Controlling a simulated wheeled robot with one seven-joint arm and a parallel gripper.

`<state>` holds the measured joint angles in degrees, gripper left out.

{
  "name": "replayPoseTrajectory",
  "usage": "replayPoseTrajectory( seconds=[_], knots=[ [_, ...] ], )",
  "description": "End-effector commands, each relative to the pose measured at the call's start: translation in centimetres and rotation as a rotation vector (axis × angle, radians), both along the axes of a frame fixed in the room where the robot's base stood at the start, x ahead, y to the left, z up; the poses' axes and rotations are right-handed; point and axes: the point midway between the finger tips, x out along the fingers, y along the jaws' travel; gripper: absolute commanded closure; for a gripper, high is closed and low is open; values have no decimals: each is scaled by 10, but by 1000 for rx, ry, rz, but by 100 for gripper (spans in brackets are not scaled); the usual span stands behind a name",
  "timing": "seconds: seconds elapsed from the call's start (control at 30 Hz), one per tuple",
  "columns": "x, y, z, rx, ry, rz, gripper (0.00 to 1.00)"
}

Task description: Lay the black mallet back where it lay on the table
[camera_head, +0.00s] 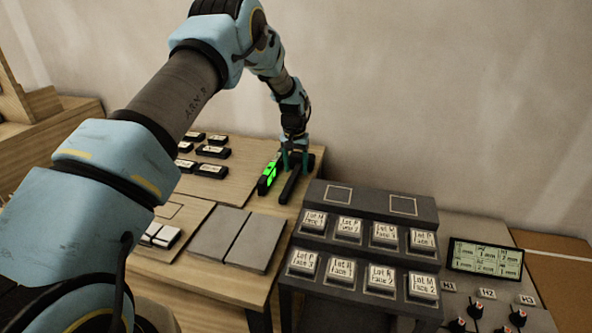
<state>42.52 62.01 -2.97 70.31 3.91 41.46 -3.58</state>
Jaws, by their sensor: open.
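The black mallet (290,188) lies on the wooden table (262,282) near its right edge, its long dark bar pointing towards me. My gripper (294,165) points down over the far end of the mallet, with its two teal fingers apart. The fingers are close around or just above that end; I cannot tell whether they touch it. The far end of the mallet is partly hidden by the fingers.
A bright green and black tool (268,175) lies just left of the mallet. Two grey tiles (237,238) lie nearer me. Several black labelled blocks (212,151) sit at the left.

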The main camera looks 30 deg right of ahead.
Motion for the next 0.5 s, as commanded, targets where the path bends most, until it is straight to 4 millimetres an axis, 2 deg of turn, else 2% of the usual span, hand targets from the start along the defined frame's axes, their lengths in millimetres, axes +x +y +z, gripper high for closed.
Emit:
replayPoseTrajectory(
  seconds=[0.3,0.5],
  knots=[
    [-4,4,60,-4,-4,0,38],
    [-7,6,87,-2,-2,0,38]
  ],
)
